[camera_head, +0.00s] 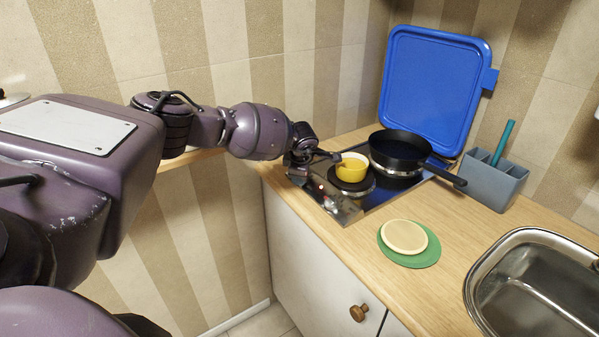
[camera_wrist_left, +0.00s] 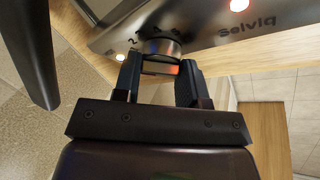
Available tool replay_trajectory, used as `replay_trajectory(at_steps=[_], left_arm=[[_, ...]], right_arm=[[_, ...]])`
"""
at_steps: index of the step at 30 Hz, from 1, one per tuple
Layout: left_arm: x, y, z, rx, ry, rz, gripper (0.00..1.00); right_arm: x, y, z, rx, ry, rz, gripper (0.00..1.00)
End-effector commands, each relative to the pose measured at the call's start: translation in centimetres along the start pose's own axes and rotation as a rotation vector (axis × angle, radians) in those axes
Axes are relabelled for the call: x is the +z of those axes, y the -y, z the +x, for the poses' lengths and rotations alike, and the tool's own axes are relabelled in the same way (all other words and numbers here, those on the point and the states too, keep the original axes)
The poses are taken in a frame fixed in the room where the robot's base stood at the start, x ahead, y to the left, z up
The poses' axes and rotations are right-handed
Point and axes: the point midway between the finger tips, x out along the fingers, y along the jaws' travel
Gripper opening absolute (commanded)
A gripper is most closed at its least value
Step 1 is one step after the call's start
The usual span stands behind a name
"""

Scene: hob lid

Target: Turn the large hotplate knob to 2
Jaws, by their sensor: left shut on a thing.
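The hob (camera_head: 345,207) is set into the worktop, its shiny control panel at the near left. My left gripper (camera_head: 312,178) is over that panel. In the left wrist view my left gripper (camera_wrist_left: 160,68) is shut on a round dark knob (camera_wrist_left: 158,46), with a finger on each side. A 2 and other marks are printed around the knob; its pointer cannot be made out, nor which hotplate it serves. A yellow pot (camera_head: 351,168) stands on the near hotplate (camera_head: 352,187). A black pan (camera_head: 400,150) stands on the far hotplate (camera_head: 397,171). My right gripper is not in view.
A blue lid (camera_head: 432,85) stands upright behind the hob. A grey holder (camera_head: 492,180) with a teal-handled item is right of the pan. A cream disc (camera_head: 403,236) lies on a green mat (camera_head: 410,262) in front. A sink (camera_head: 535,290) is at the right.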

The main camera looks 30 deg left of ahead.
Motion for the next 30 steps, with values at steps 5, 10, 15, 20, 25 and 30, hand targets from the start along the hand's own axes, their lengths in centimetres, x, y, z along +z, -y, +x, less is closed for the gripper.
replay_trajectory(at_steps=[5, 10, 15, 20, 25, 30], left_arm=[[-0.02, 0.04, -0.07, 0.042, 0.001, 0.087, 0.15], [0.01, 0.06, -0.03, 0.069, 0.001, 0.14, 0.15], [0.01, 0.06, -0.01, 0.08, 0.001, 0.162, 0.15], [0.02, 0.06, 0.0, 0.082, 0.001, 0.166, 0.15], [0.02, 0.07, 0.01, 0.081, 0.001, 0.165, 0.15], [0.02, 0.07, 0.01, 0.081, 0.001, 0.165, 0.58]], right_arm=[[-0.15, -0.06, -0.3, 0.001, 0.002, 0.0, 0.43], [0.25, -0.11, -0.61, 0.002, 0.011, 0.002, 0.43], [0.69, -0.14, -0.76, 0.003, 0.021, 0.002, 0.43], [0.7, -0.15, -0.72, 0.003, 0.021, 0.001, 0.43], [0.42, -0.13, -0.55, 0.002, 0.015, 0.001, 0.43], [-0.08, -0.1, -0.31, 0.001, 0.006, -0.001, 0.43]])
